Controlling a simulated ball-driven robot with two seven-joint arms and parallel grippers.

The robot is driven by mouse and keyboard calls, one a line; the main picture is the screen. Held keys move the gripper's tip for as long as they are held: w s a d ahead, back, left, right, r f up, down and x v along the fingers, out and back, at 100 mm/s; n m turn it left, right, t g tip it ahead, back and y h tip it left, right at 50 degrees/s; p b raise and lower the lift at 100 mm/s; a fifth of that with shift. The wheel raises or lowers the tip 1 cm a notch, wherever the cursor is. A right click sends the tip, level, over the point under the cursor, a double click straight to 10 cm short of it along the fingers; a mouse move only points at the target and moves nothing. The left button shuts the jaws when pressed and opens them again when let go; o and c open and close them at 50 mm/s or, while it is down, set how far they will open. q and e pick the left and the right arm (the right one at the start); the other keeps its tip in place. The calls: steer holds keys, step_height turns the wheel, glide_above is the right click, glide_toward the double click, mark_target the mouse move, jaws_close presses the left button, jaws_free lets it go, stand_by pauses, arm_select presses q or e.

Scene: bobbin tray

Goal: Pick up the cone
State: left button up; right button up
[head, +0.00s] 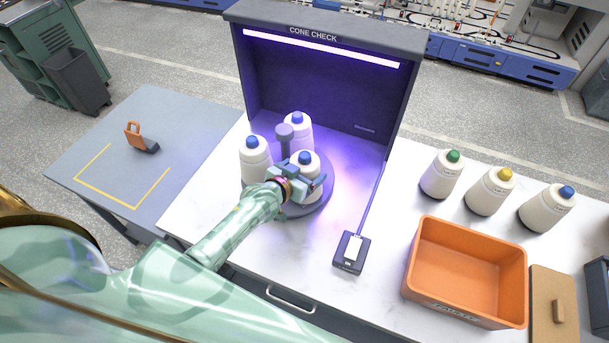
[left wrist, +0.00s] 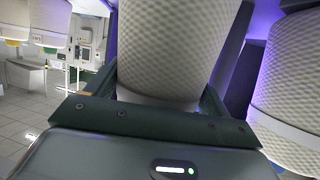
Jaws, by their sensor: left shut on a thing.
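Three white yarn cones with blue tips stand on a round dark turntable (head: 320,200) under the purple light. One is at the left (head: 256,160), one at the back (head: 299,132) and one at the front right (head: 306,161). My left gripper (head: 305,184) is at the front right cone, its jaws shut on it. In the left wrist view this cone (left wrist: 170,45) fills the middle between the fingers, and another cone (left wrist: 290,90) stands at the right. I cannot tell whether the held cone touches the turntable. My right gripper is not in view.
The dark cone check booth (head: 310,85) encloses the back. A switch box (head: 352,253) with a cable is at the front. Three cones with green (head: 441,175), yellow (head: 490,192) and blue (head: 547,208) tips stand right, behind an orange bin (head: 466,270). A grey side table (head: 100,170) is left.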

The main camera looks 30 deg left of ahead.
arm_select(q)
steer(key=shift+r, duration=0.15)
steer(key=shift+r, duration=0.3)
step_height(320, 180, up, 8)
steer(key=p, duration=0.3)
steer(key=shift+r, duration=0.1)
step_height(320, 180, up, 19)
steer(key=p, duration=0.4)
step_height(320, 180, up, 10)
steer(key=f+p, duration=0.1)
steer(key=p, duration=1.1)
glide_above(304, 154)
step_height(304, 154, up, 11)
steer(key=shift+f+b, duration=0.15)
steer(key=shift+b, duration=0.2)
